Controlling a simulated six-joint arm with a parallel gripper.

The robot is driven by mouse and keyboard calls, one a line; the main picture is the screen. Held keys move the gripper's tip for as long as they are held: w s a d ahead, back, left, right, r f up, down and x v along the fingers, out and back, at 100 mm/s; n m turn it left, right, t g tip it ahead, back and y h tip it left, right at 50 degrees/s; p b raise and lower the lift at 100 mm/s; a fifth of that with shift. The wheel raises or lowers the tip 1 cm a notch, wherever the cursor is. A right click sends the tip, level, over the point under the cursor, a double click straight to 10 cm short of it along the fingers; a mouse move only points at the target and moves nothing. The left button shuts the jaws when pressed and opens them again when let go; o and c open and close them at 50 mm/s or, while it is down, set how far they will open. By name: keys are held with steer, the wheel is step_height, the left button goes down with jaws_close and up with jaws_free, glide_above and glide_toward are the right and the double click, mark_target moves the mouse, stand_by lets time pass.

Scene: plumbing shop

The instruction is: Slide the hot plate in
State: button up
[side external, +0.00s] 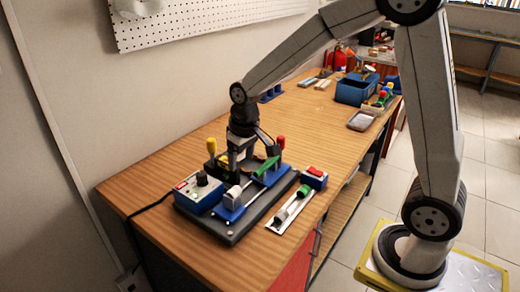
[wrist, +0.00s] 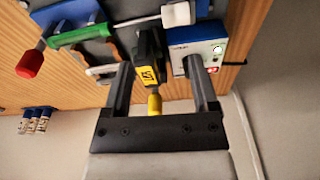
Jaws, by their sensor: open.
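The hot plate looks like the black piece with a yellow warning label (wrist: 149,75) and a yellow handle end (wrist: 154,103) in the wrist view. In the side view a yellow handle (side external: 211,146) stands up beside my wrist; the plate is mostly hidden there. My gripper (wrist: 158,66) is open, one finger on each side of the black piece, with a visible gap at both sides. The welding machine (side external: 240,215) has a dark base, blue clamps (side external: 229,212), white pipe parts (wrist: 176,14), a green lever (side external: 268,165) and a red handle (side external: 281,142).
A blue and white control box (side external: 200,191) with a knob sits at the machine's left; it also shows close to the right finger in the wrist view (wrist: 201,49). A tray of parts (side external: 292,210) lies at the right. The wooden bench (side external: 330,130) behind is partly clear.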

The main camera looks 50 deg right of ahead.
step_height(320, 180, up, 5)
steer(key=m+g, duration=0.1)
steer(key=g, duration=0.1)
glide_above(210, 139)
steer(key=shift+r, duration=0.1)
steer(key=shift+s, duration=0.1)
steer(key=shift+f, duration=3.9)
jaws_close()
steer(key=shift+r, duration=0.1)
